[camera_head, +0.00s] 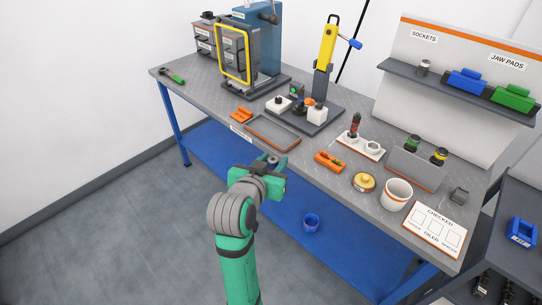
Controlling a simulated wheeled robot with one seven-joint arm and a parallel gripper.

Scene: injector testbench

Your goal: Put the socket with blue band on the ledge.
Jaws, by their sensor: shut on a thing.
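My gripper (276,162) is over the bench's front edge, just in front of the grey tray. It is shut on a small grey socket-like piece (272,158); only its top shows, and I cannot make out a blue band. The ledge (400,70) is a dark shelf on the back panel at the upper right, far from my gripper. A grey socket (423,67) stands on it under the SOCKETS label. A blue block (467,80) and a green block (513,97) sit to its right.
A shallow tray (272,144) lies behind my gripper.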

